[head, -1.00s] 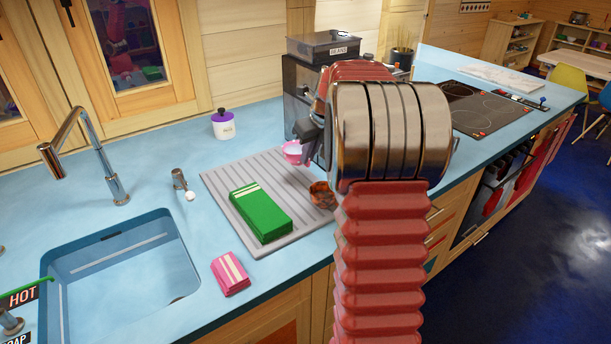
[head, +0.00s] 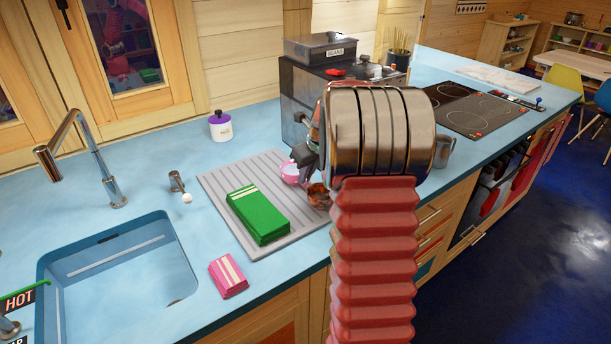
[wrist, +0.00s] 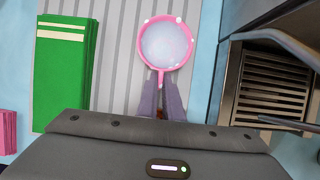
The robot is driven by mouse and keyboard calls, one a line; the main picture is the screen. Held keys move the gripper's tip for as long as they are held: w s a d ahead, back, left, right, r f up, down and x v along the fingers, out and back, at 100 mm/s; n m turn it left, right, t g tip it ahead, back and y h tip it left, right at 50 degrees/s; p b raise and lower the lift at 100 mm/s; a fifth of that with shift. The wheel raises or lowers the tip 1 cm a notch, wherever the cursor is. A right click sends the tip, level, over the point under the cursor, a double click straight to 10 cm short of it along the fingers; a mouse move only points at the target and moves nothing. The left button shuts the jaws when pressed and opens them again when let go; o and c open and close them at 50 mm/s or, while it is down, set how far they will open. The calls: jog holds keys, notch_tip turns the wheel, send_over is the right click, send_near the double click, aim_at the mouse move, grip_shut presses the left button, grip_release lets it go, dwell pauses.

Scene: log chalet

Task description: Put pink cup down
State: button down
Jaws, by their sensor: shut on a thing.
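The pink cup (wrist: 147,61) shows from above in the wrist view, with a pale, speckled inside and its handle pointing toward my gripper. My gripper (wrist: 160,90) is shut on the handle. In the head view the pink cup (head: 292,173) is at the far right part of the grey ribbed drying mat, partly hidden by my gripper (head: 300,160). The cup looks upright. I cannot tell whether its base touches the mat.
A folded green cloth (head: 258,215) lies on the ribbed mat (head: 215,185), left of the cup. A pink cloth (head: 228,276) lies near the sink (head: 120,270). The coffee machine (head: 292,105) stands close on the right. A brown object (head: 318,196) sits near my gripper.

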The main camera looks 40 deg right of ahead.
jog(key=c, duration=1.9)
grip_release()
jog(key=shift+r, duration=0.1)
jog(key=v, duration=1.1)
jog(key=shift+s+r, duration=0.15)
jog(key=shift+r, duration=0.2)
